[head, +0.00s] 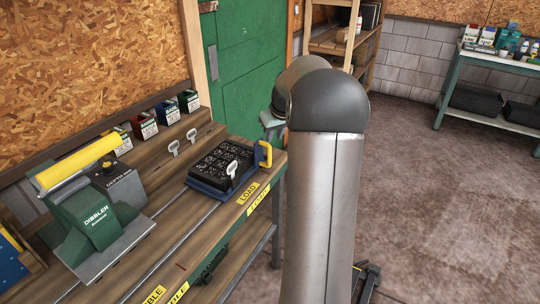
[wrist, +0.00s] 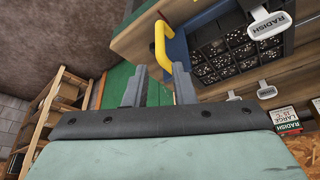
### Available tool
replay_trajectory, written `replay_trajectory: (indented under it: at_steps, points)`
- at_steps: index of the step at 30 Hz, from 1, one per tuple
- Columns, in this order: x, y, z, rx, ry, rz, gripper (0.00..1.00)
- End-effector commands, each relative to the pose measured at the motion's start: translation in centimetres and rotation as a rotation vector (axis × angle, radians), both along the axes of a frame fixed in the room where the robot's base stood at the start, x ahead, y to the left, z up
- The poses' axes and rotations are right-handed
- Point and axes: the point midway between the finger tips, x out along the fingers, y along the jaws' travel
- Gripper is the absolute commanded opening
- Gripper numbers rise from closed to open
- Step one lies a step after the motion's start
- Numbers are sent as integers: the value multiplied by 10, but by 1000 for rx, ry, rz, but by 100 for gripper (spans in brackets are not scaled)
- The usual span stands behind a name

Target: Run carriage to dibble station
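The carriage (head: 208,190) is a blue base on rails at the LOAD end of the bench. It carries a black cell tray (head: 219,165) and has a yellow handle (head: 264,154) at its right end. The dibbler (head: 92,222), green with a yellow lever (head: 80,162), stands at the left end. In the wrist view the yellow handle (wrist: 161,46) is just ahead of my gripper (wrist: 156,78). The two fingers are apart and nothing is seen between them. In the head view my arm hides most of the gripper.
Several seed boxes (head: 145,126) stand along the back of the bench, with small labelled markers (head: 191,135) before them. LOAD labels (head: 248,192) mark the front edge. A wooden shelf (head: 345,45) and a green table (head: 490,62) stand beyond. The rails between carriage and dibbler look clear.

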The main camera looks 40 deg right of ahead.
Motion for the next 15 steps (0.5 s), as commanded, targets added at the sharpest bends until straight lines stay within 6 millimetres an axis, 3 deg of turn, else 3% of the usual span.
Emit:
replay_trajectory:
  at_steps: [9, 15]
  points:
    - [26, -5, -66, 4, 4, 0, 23]
    - [39, -8, -98, 2, 3, 1, 23]
